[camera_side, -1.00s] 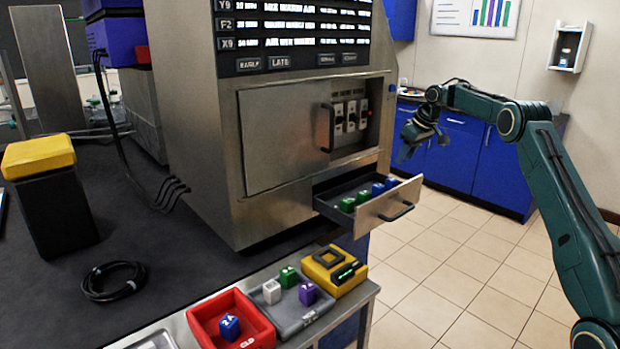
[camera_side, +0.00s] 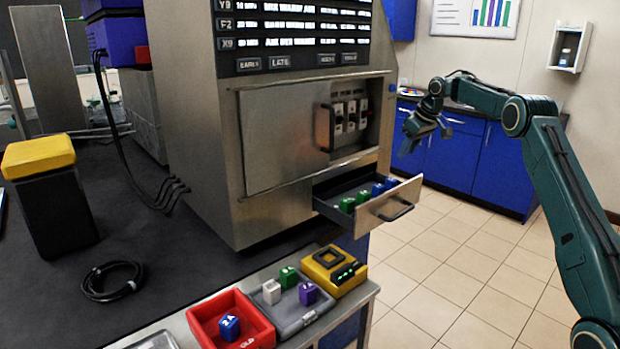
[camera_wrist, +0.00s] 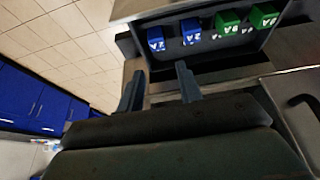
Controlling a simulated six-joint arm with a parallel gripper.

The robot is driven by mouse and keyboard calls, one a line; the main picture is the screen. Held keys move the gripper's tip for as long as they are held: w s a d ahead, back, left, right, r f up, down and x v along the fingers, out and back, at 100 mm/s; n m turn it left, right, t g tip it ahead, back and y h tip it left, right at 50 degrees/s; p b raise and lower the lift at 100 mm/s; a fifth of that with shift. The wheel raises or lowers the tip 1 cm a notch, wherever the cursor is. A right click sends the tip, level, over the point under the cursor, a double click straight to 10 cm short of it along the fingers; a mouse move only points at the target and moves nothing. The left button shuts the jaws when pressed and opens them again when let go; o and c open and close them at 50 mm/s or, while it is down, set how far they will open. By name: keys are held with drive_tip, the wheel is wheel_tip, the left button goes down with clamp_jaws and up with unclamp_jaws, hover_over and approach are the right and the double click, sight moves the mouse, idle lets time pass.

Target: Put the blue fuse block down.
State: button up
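A blue fuse block (camera_side: 229,326) sits upright in the red tray (camera_side: 262,328) at the front of the bench. Two more blue blocks lie in the open drawer (camera_side: 381,208), beside green ones; in the wrist view these are a left blue block (camera_wrist: 156,40) and a right blue block (camera_wrist: 190,32). My gripper (camera_side: 425,145) hangs in the air to the right of the drawer and above it. In the wrist view my gripper (camera_wrist: 160,82) has its two fingers apart with nothing between them.
A grey tray (camera_side: 300,325) holds white, green and purple blocks. A yellow device (camera_side: 335,270) stands beside it. The steel cabinet (camera_side: 200,130) rises behind the drawer, with a handled door (camera_side: 285,135). The floor to the right is clear.

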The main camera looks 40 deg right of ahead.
drive_tip(key=s+a+r, duration=0.4)
drive_tip(key=a+r, duration=0.2)
drive_tip(key=a, duration=0.4)
drive_tip(key=s+a+r, duration=0.4)
drive_tip(key=a+r, duration=0.2)
drive_tip(key=a, duration=0.4)
drive_tip(key=s+a+r, duration=0.1)
drive_tip(key=s+a, duration=0.9)
drive_tip(key=s, duration=0.2)
drive_tip(key=s+a+f, duration=0.2)
drive_tip(key=s+f, duration=0.2)
drive_tip(key=s, duration=0.5)
drive_tip(key=s+a+f+t, duration=0.1)
drive_tip(key=s+a+f, duration=0.2)
drive_tip(key=s, duration=0.6)
drive_tip(key=shift+a+f, duration=0.2)
drive_tip(key=shift+f, duration=0.55)
